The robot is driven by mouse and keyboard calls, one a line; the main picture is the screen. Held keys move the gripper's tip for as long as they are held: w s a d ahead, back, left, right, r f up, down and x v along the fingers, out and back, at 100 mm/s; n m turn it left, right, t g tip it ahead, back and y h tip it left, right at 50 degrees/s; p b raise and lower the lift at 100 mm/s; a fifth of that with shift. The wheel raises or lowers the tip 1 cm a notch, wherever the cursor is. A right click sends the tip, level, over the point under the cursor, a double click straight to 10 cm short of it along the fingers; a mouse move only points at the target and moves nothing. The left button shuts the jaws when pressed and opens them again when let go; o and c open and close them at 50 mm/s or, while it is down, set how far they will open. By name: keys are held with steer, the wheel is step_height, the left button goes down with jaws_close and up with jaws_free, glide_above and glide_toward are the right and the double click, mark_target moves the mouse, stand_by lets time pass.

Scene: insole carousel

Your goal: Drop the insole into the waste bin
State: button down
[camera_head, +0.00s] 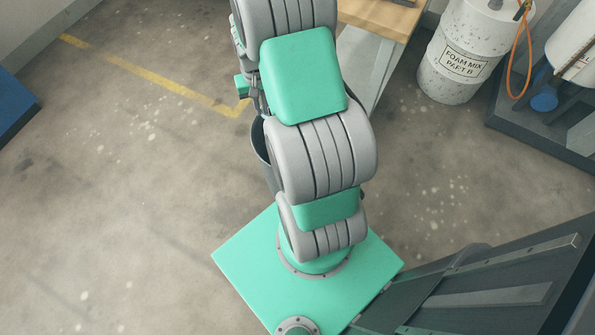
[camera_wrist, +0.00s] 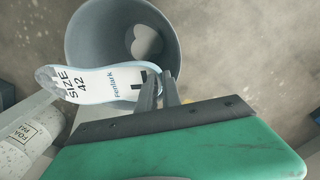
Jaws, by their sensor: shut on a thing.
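In the wrist view, my gripper (camera_wrist: 160,90) is shut on a pale insole (camera_wrist: 93,83) marked "SIZE 42" and "Fenlark". The insole's right end is at the fingers. The insole lies across the near-left part of the mouth of the grey round waste bin (camera_wrist: 77,40), with its left end sticking out past the rim. It appears above the bin; the exact height is unclear. In the head view, the bin (camera_head: 261,148) shows only as a dark sliver behind my arm. The insole and the fingertips cannot be made out there.
A pale spot (camera_wrist: 147,42) shows inside the bin; I cannot tell what it is. In the head view, a white "FOAM MIX PART B" drum (camera_head: 455,60) and a wooden-topped bench (camera_head: 385,14) stand at upper right. Speckled floor (camera_head: 120,190) on the left is clear.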

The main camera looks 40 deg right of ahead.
step_height(320, 180, down, 6)
steer(key=b, duration=0.4)
steer(key=shift+b, duration=0.3)
steer(key=c, duration=1.5)
jaws_free()
steer(key=shift+d, duration=0.1)
steer(key=shift+o, duration=0.2)
step_height(320, 180, up, 8)
steer(key=shift+f+p, duration=0.1)
steer(key=shift+p, duration=0.6)
